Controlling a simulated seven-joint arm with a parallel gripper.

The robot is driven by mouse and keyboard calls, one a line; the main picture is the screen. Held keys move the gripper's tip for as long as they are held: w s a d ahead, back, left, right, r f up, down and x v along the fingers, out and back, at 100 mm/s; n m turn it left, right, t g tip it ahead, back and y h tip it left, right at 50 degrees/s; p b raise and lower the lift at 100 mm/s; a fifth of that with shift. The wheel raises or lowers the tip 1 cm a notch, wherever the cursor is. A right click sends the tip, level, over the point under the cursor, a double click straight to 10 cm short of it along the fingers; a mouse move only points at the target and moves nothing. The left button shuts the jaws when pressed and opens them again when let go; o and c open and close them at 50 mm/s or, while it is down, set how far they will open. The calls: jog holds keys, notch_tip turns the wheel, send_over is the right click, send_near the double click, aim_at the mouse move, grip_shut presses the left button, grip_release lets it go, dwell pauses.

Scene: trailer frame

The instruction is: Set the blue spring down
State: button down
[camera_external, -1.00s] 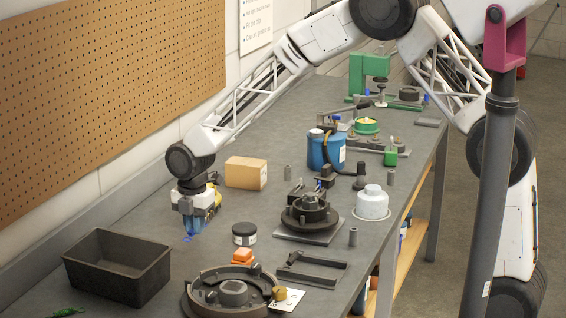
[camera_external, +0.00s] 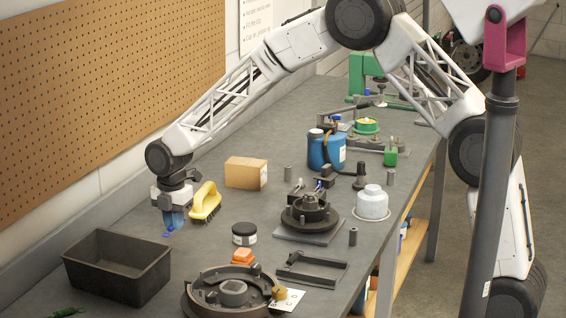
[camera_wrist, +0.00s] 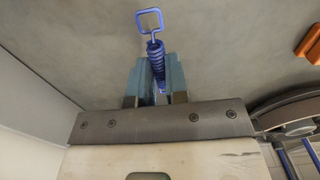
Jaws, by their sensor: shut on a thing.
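The blue spring (camera_wrist: 156,55) is a dark blue coil with a square wire loop at its end. In the wrist view it sits between the two blue fingers of my gripper (camera_wrist: 157,80), which are shut on it, with the loop sticking out beyond the fingertips. In the external view my gripper (camera_external: 173,219) points down over the left part of the bench, behind the black bin. The spring's blue end (camera_external: 168,232) shows just below the fingers. I cannot tell whether it touches the bench top.
The black bin (camera_external: 118,270) stands in front of my gripper. A yellow-handled brush (camera_external: 205,203) lies close to its right, with a cardboard box (camera_external: 246,173) behind. A dark jar (camera_external: 244,234) and an orange block (camera_external: 238,257) are to the right. The bench between gripper and jar is clear.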

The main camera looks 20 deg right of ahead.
aim_at(176, 242)
jog(key=shift+f, duration=1.7)
jog(key=shift+f, duration=0.15)
jog(key=c, duration=1.1)
grip_release()
notch_tip(176, 242, up, 12)
jog(key=shift+r, duration=0.15)
jog(key=shift+d, duration=0.1)
